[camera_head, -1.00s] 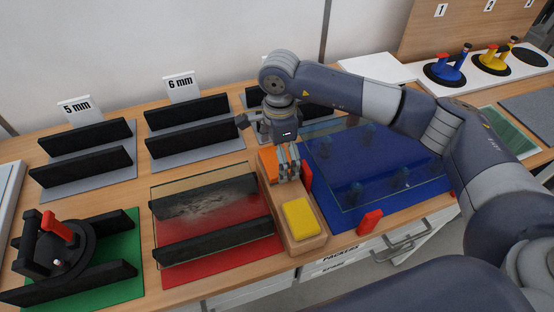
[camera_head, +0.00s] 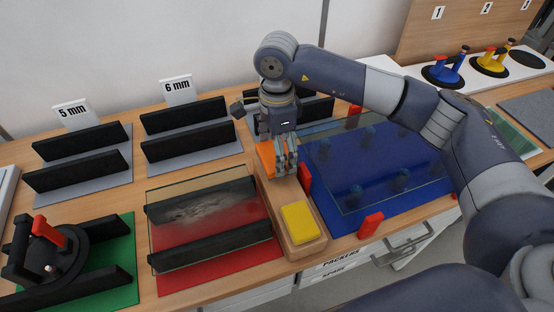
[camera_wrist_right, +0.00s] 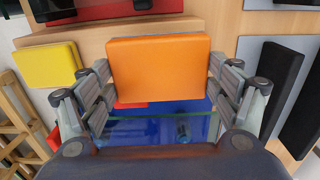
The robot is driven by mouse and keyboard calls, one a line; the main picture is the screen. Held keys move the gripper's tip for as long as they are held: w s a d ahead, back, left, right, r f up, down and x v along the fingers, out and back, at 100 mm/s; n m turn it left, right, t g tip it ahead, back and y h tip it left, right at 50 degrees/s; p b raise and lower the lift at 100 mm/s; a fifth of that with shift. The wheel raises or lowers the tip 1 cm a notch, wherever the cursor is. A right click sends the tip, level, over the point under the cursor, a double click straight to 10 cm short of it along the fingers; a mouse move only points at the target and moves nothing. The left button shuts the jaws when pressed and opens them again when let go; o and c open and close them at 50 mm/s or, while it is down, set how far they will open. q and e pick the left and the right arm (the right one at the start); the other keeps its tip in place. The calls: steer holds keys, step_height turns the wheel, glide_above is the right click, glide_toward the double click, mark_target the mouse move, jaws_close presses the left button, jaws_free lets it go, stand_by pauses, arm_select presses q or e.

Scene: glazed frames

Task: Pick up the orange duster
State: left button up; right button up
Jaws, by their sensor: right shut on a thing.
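The orange duster (camera_head: 265,154) is at the far end of the wooden tray (camera_head: 306,252), partly hidden behind my right gripper (camera_head: 287,172). In the right wrist view the orange duster (camera_wrist_right: 158,68) fills the space between the two fingers of the right gripper (camera_wrist_right: 158,95). The right gripper is shut on it from both sides. The duster appears slightly raised over the tray; the gap below it is hard to judge. My left gripper is in neither view.
A yellow block (camera_head: 299,222) lies at the tray's near end. Left is a glass pane over black rails on a red mat (camera_head: 215,277); right, a glass pane over a blue mat (camera_head: 420,200). Red blocks (camera_head: 371,225) stand close by. Black rails stand behind.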

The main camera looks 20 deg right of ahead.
steer(key=s+a+r+b, duration=0.1)
steer(key=s+a+b, duration=0.1)
steer(key=s, duration=0.5)
steer(key=s+a+r+b, duration=0.1)
steer(key=s+a+b, duration=0.1)
steer(key=s, duration=0.6)
steer(key=shift+a+b, duration=0.4)
steer(key=shift+a, duration=0.35)
